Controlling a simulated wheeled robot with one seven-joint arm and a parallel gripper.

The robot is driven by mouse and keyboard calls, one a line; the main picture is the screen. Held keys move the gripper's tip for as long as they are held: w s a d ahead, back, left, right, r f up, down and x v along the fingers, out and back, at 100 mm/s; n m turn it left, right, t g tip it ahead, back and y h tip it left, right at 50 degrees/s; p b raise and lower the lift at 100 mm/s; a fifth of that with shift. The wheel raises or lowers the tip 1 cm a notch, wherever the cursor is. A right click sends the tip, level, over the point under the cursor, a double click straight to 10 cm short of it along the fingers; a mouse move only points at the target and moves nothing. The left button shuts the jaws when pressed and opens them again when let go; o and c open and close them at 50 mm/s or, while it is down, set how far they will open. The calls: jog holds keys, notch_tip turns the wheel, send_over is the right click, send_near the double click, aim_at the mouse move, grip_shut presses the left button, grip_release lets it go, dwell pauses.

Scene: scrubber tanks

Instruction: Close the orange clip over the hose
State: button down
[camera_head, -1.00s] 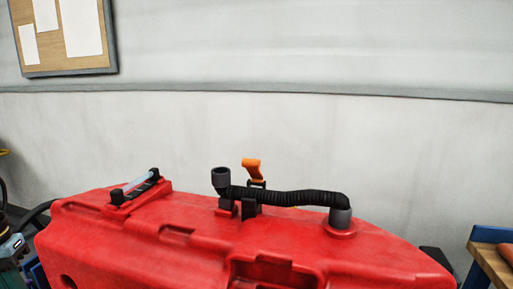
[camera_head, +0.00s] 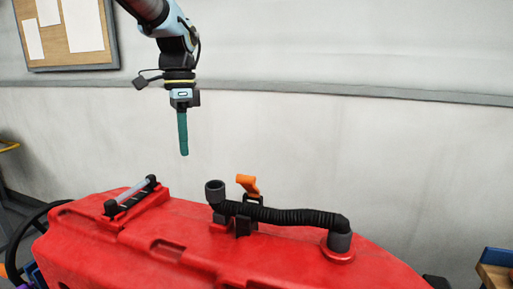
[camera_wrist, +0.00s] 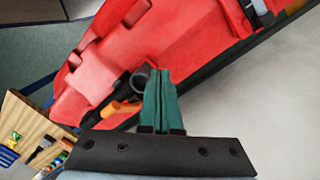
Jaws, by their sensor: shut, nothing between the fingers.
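The orange clip (camera_head: 247,185) stands raised and open above its black bracket (camera_head: 243,224) on the red tank (camera_head: 180,250). The black ribbed hose (camera_head: 290,215) runs through the bracket area, from a grey open end on the left to a grey elbow on the right. My gripper (camera_head: 184,153) points down, with teal fingers shut and empty, up and left of the clip and apart from it. In the wrist view the teal fingers (camera_wrist: 160,85) partly hide the hose; the orange clip (camera_wrist: 122,107) shows left of them.
A grey handle with black ends (camera_head: 130,195) sits on the tank's left top. A wooden bench (camera_head: 497,275) is at the right edge. A wall with a cork board (camera_head: 65,35) stands behind. The air above the tank is free.

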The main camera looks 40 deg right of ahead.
jog(key=s+d+r+m+y+p, duration=0.1)
jog(key=s+d+r+m+p, duration=0.1)
jog(key=s+d+r+m, duration=0.75)
jog(key=p, duration=0.4)
send_over(250, 187)
jog(key=shift+n, duration=0.45)
jog(key=f, duration=1.2)
jog(key=shift+w+a+f, duration=0.2)
jog(key=shift+w+a, duration=0.05)
jog(key=shift+w, duration=0.1)
jog(key=shift+b, duration=0.3)
